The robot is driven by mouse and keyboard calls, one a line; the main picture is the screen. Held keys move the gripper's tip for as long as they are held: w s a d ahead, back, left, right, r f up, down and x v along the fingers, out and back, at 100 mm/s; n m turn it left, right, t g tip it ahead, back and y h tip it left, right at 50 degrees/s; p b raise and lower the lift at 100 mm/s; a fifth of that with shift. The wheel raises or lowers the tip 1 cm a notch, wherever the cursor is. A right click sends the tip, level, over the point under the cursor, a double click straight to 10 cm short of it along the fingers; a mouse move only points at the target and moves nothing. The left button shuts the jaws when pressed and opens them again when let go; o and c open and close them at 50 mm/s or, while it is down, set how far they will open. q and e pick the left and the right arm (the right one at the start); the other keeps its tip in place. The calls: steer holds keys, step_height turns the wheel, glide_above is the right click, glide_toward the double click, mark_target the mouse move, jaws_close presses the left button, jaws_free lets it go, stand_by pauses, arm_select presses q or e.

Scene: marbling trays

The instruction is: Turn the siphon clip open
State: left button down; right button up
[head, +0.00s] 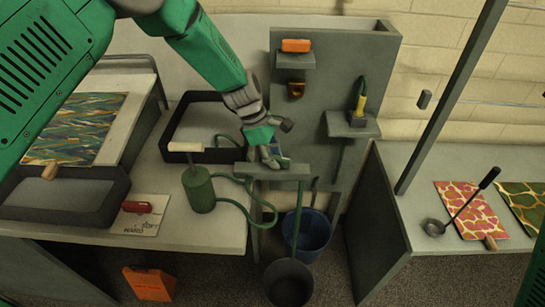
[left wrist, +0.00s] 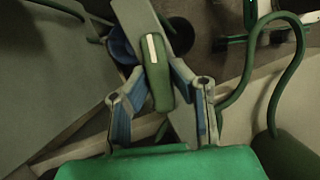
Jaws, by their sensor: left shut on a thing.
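The siphon clip (left wrist: 158,82) looks like a rounded green lever with a white stripe, set on a grey bar. It lies between the blue-padded fingers of my left gripper (left wrist: 160,78), which is shut on it. In the left wrist view the stripe runs nearly upright, tilted slightly. A green hose (head: 232,228) loops from beside the bar to the green pump canister (head: 200,190). My right gripper is not in view.
A dark tray (head: 170,130) stands behind the canister, another (head: 15,212) at the left. A card marked SOFT and HARD (head: 150,229) bears a red lever. A blue bucket (head: 312,240) and a dark bucket (head: 289,285) stand below the bar. A grey panel (head: 320,100) rises behind.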

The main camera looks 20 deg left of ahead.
arm_select(q)
steer(key=m, duration=0.2)
steer(key=d+m+g, duration=0.1)
steer(key=shift+w+m, duration=0.15)
steer(key=shift+m, duration=0.25)
steer(key=m+g+b, duration=0.1)
steer(key=m, duration=0.2)
steer(key=shift+m+g+y, duration=0.3)
steer(key=shift+g+y, duration=0.1)
steer(key=m+g+y+b, duration=0.1)
steer(key=m+b, duration=0.1)
steer(key=m, duration=0.2)
steer(key=shift+f, duration=0.1)
steer(key=shift+m+g+y+b, duration=0.4)
steer(key=shift+m+y, duration=0.3)
steer(key=shift+m, duration=1.2)
steer(key=shift+s, duration=0.2)
steer(key=c, duration=1.4)
jaws_free()
steer(key=shift+c, duration=0.2)
steer(key=shift+r, duration=0.2)
